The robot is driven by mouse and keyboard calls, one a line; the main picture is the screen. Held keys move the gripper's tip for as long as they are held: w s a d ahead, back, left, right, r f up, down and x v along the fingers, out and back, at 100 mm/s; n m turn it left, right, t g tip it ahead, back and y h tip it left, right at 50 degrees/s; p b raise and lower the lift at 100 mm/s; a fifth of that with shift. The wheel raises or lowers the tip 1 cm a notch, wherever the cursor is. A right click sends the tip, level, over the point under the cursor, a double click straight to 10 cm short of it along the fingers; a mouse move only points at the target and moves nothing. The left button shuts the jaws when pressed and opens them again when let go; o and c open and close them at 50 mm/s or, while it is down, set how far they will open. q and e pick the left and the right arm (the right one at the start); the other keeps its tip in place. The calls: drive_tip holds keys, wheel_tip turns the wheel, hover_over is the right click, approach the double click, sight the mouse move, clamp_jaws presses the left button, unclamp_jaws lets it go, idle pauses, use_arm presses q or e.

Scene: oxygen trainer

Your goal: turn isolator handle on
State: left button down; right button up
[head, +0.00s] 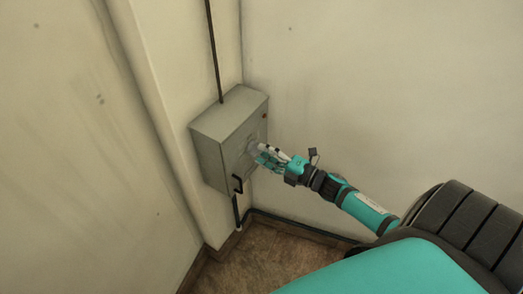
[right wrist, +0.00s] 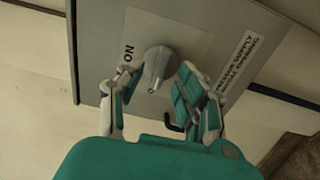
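The isolator handle, a grey rotary knob (right wrist: 157,66), sits on a pale label plate on the front of a grey box (right wrist: 96,60). The word ON shows on the plate beside the knob. In the right wrist view my right gripper (right wrist: 155,92) is open, its teal-padded fingers on either side of the knob's lower end, with gaps between. In the head view the right gripper (head: 262,156) is at the front of the grey box (head: 218,127) and mostly hides the knob. My left gripper is not in view.
The box hangs on the wall in a room corner. A label strip (right wrist: 238,68) is beside the knob. Brown floor (head: 250,255) lies below.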

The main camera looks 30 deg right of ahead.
drive_tip(key=shift+x, duration=0.8)
drive_tip(key=shift+c, duration=0.4)
clamp_jaws()
